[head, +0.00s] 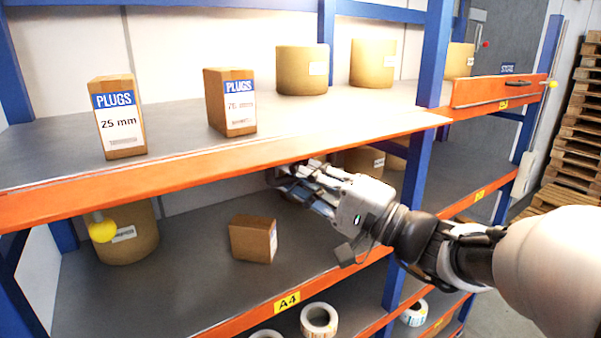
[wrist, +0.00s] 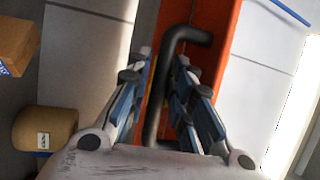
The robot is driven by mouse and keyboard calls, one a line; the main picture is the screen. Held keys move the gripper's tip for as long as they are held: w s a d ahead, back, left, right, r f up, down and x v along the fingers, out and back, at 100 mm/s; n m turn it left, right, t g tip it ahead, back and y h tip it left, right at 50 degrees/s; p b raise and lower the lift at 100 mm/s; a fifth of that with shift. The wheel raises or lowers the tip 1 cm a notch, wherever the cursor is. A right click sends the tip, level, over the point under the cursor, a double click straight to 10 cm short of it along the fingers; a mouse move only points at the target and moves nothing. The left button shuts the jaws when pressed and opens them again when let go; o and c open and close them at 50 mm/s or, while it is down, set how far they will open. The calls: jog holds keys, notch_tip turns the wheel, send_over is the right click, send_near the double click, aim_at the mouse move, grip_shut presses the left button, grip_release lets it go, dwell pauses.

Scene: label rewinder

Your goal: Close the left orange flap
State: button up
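The left orange flap (head: 160,180) runs along the front edge of the upper shelf in the head view. It lies low, below the level of the goods, and leaves the shelf front open. My gripper (head: 283,175) is just below its edge, near its middle. In the wrist view the orange panel (wrist: 219,60) carries a dark bent handle (wrist: 165,70). My gripper's fingers (wrist: 163,68) stand on either side of the handle, with their tips close to it. I cannot tell whether they press on it. My gripper hides the handle in the head view.
Two plugs boxes (head: 119,125) (head: 229,105) and round brown containers stand on the upper shelf. A brown box (head: 253,240) is on the shelf below. The right orange flap (head: 490,92) stands upright. A blue post (head: 432,60) is near my arm.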

jog(key=shift+c, duration=0.2)
grip_shut()
dwell(0.5)
